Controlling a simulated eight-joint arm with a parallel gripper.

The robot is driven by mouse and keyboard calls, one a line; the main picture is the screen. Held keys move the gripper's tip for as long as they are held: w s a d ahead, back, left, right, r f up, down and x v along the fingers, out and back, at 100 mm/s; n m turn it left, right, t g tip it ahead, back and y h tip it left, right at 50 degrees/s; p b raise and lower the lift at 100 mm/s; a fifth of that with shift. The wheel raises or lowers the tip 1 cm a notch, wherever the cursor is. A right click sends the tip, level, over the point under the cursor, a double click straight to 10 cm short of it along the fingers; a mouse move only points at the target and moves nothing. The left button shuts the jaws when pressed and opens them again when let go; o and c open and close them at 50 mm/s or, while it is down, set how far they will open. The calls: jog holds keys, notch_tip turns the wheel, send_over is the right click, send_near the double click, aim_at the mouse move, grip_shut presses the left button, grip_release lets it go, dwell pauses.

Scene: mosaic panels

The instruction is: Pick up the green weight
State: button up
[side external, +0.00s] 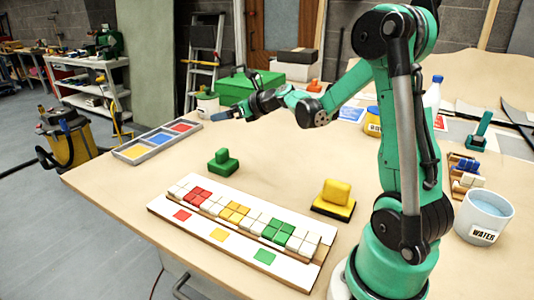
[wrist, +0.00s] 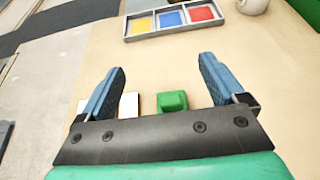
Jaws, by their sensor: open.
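The green weight (side external: 223,162), a stepped block with a raised knob, sits on the table behind the mosaic strip in the side view. In the wrist view a green block (wrist: 172,102), apparently this weight, shows low between the fingers, partly hidden by the gripper body. My gripper (side external: 222,115) is raised above the table, beyond the weight and apart from it. Its blue fingers (wrist: 162,63) are spread wide with nothing between the tips.
A mosaic panel (side external: 190,223) lies in front. A yellow weight (side external: 336,193) on a dark base stands right of it. A tray (side external: 122,153) with yellow, blue and red sections lies at the far left. A water bucket (side external: 484,212) stands right. Table around the green weight is clear.

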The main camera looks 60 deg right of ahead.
aim_at(222, 150)
notch_tip(222, 150, down, 10)
jog(key=shift+a+f, duration=0.1)
jog(key=shift+w+f, duration=0.3)
jog(key=shift+x, duration=2.55)
grip_shut()
